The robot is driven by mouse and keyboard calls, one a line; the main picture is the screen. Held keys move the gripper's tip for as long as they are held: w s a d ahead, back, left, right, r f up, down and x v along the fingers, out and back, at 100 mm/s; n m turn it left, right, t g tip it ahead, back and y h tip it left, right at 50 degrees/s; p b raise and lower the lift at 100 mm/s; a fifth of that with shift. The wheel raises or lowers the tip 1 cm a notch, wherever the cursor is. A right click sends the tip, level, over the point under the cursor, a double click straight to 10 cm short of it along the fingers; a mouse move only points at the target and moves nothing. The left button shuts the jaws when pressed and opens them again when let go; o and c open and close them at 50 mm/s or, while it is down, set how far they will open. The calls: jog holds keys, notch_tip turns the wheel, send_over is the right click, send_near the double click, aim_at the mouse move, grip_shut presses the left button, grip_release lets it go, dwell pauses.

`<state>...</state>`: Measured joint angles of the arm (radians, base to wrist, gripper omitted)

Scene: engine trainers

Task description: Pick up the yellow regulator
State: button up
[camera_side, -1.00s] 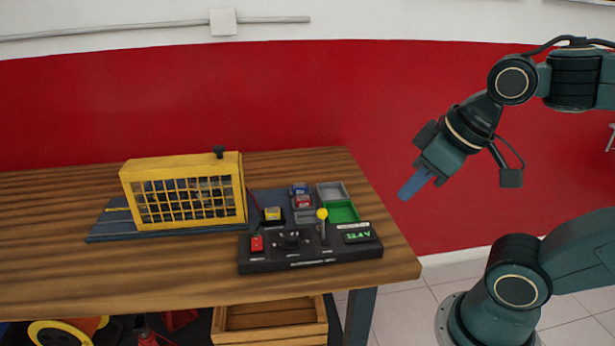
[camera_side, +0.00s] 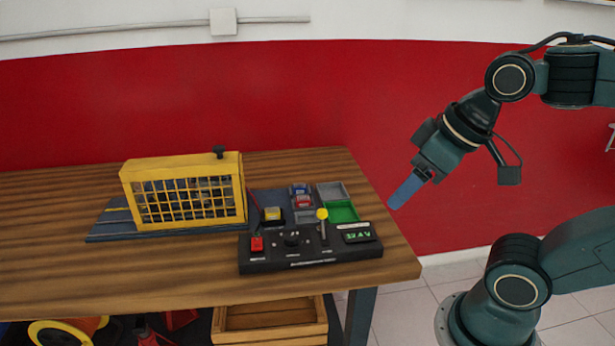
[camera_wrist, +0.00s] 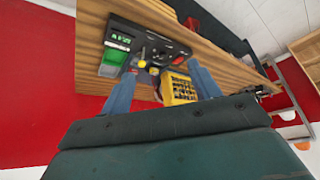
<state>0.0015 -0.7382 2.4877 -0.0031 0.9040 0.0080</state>
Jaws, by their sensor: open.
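The yellow regulator (camera_side: 273,213) is a small block with a yellow top, lying on the dark mat between the yellow cage and the trays. In the wrist view it cannot be told apart surely from the other small yellow parts. My gripper (camera_side: 393,204) has blue fingers and hangs in the air beyond the table's right edge, well to the right of the regulator and apart from everything. In the wrist view my gripper (camera_wrist: 163,88) shows its two fingers spread wide, with nothing between them.
A yellow cage (camera_side: 188,190) stands left of the regulator. A black control panel (camera_side: 310,250) with a yellow-knobbed lever (camera_side: 322,215) is in front. A green tray (camera_side: 342,211), a grey tray (camera_side: 330,192) and small red and blue blocks (camera_side: 303,200) lie right. The wooden table (camera_side: 60,270) is clear at left.

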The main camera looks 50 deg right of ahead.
jog(key=w+d+r+m+g, duration=0.1)
jog(key=w+r+m+g, duration=0.1)
jog(key=w, duration=0.9)
jog(key=w+d+r+m+g, duration=0.1)
jog(key=w+r+m+g, duration=0.15)
jog(key=w, duration=0.75)
jog(key=w+d+f+m+g, duration=0.1)
jog(key=w+d+f+m, duration=0.1)
jog(key=w+f, duration=0.5)
jog(key=w+d+f+m+g+y, duration=0.1)
jog(key=w+d+f, duration=0.4)
jog(key=w, duration=0.5)
notch_tip(320, 180, down, 2)
jog(key=shift+f+m, duration=0.15)
jog(key=shift+m, duration=0.6)
send_over(272, 209)
jog(key=shift+d+f, duration=0.15)
jog(key=shift+f, duration=2)
jog(key=shift+d+f, duration=0.1)
jog(key=shift+f, duration=2.05)
jog(key=shift+a+f, duration=0.2)
jog(key=shift+f, duration=2.4)
